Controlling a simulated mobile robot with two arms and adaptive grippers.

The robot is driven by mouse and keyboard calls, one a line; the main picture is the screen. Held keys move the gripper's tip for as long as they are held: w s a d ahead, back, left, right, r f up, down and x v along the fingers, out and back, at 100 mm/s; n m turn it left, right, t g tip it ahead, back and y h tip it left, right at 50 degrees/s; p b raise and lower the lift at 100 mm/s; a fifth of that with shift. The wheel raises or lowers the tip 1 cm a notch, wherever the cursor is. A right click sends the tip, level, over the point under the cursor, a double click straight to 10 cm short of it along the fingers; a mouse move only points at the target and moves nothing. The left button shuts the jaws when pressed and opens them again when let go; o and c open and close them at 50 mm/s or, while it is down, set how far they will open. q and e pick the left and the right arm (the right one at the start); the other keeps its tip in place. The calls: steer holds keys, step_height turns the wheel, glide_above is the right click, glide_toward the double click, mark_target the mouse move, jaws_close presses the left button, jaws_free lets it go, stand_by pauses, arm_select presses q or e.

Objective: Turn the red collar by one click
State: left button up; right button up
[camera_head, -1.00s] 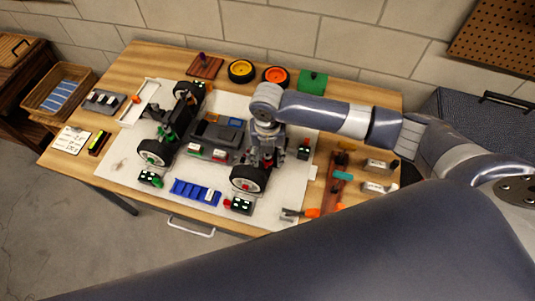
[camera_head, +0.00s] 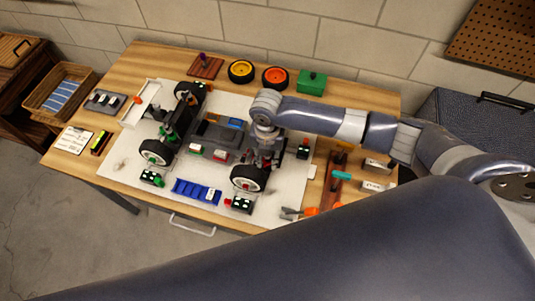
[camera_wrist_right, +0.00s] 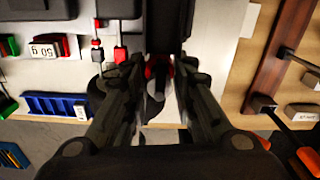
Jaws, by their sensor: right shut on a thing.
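The RC car (camera_head: 215,135) stands on a white mat on the workbench, with its wheels and dark chassis showing. My right gripper (camera_head: 265,158) reaches down over the car's right end, behind the near right wheel (camera_head: 248,178). In the right wrist view, the red collar (camera_wrist_right: 152,70) shows between the fingertips of my right gripper (camera_wrist_right: 160,76). The fingers are shut on it, one on each side. The fingers and the dark car part above hide much of the collar. My left gripper is not in view.
A blue tray (camera_head: 196,192) lies in front of the car. A yellow wheel (camera_head: 241,71), an orange wheel (camera_head: 275,77) and a green box (camera_head: 311,82) stand behind. A brown tool rack (camera_head: 335,182) is on the right.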

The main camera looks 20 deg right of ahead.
steer(key=shift+a+r+m+p, duration=0.1)
steer(key=shift+r+m+p, duration=0.1)
steer(key=shift+m+p, duration=0.7)
steer(key=shift+f+m, duration=0.15)
steer(key=shift+m, duration=0.55)
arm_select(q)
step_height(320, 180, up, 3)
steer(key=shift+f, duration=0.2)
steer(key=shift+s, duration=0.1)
arm_select(e)
steer(key=o, duration=1.1)
steer(key=shift+c, duration=0.2)
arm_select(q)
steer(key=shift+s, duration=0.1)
